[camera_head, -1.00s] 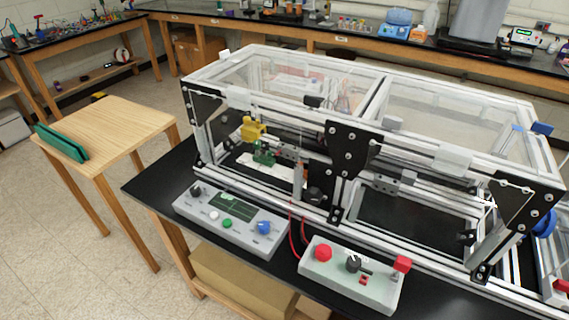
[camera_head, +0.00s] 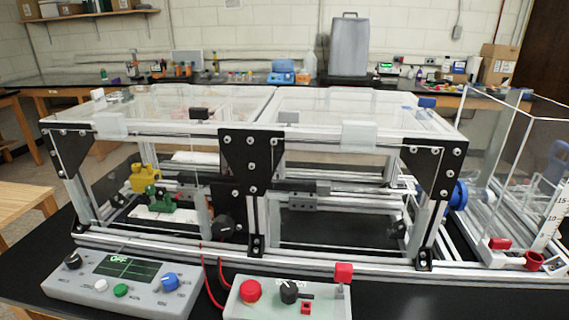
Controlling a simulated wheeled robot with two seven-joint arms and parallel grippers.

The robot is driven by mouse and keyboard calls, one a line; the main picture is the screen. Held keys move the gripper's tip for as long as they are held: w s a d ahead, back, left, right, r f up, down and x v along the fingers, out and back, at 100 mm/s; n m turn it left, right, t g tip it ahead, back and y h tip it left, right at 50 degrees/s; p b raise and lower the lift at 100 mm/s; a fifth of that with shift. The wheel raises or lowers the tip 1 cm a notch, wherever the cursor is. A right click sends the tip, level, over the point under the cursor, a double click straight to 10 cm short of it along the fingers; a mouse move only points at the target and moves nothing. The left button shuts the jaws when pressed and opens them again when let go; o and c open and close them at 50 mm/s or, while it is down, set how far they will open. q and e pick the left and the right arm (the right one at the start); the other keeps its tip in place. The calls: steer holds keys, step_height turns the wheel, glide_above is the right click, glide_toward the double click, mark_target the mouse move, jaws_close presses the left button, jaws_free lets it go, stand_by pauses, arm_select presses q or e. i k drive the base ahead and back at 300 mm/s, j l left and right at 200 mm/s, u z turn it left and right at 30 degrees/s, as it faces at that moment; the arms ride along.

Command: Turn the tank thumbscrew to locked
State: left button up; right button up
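A clear-walled tank (camera_head: 487,175) stands at the right edge of the view, beside the extrusion frame, with a white numbered scale on its near side. A blue knob (camera_head: 458,195) is on the frame's right end, next to the tank. I cannot tell which of these is the thumbscrew, nor its setting. Neither of my grippers is in view.
The aluminium extrusion frame (camera_head: 340,265) with clear lids fills the middle of the black table. A control box with a green screen (camera_head: 118,285) and a box with a red button (camera_head: 285,300) stand in front. A wooden stool (camera_head: 18,202) is at left.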

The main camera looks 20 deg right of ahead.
mark_target(426, 102)
steer(key=k+l+z, duration=0.1)
steer(key=z, duration=1.45)
steer(key=u, duration=0.1)
